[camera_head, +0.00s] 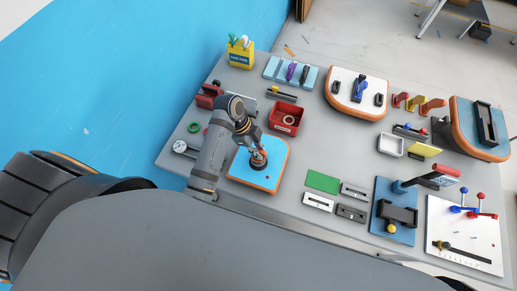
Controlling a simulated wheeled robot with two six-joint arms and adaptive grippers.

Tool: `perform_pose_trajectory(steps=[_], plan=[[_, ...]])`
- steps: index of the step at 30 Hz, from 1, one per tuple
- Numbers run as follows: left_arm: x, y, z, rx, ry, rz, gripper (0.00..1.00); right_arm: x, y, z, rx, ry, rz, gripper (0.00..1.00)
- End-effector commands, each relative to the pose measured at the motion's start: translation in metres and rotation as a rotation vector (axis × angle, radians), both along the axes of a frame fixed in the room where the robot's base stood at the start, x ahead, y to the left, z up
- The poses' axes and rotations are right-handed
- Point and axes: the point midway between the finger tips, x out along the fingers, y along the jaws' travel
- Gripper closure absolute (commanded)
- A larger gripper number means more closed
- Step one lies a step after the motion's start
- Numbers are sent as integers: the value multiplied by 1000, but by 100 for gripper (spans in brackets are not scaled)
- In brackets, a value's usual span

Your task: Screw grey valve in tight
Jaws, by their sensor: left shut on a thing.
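A small inflatable board (270,181) with a blue top and orange edge lies on the grey table, left of its middle. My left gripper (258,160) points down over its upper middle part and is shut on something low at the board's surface. A dark round piece shows around and under the fingertips, which looks like the grey valve. The fingers hide most of it, so its seating in the board cannot be told. My right gripper is not in view.
A red bin (286,118) stands just behind the board. A green plate (322,181) and several slotted blocks lie to its right. A green ring (194,127) and a gauge (184,148) lie to the left. Larger fixtures and boards crowd the table's right side.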

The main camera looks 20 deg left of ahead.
Motion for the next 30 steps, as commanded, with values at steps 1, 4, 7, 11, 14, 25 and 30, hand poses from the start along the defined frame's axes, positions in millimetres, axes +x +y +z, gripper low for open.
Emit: perform_pose_trajectory(steps=[1, 4, 7, 11, 14, 25, 30], plan=[[0, 0, -2, 0, 1, 0, 100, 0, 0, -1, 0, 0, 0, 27], [0, 0, -4, 0, 1, 0, 100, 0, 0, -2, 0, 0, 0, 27], [0, 0, -7, 0, 1, 0, 100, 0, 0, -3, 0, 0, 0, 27], [0, 0, -10, 0, 0, 0, 100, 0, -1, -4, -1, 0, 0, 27], [0, 0, -10, 0, 0, 0, 74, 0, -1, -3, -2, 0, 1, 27], [0, 0, -9, 0, 0, 0, 59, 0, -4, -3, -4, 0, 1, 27], [2, 8, 7, 3, -4, 1, 59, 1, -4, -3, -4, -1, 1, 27]])
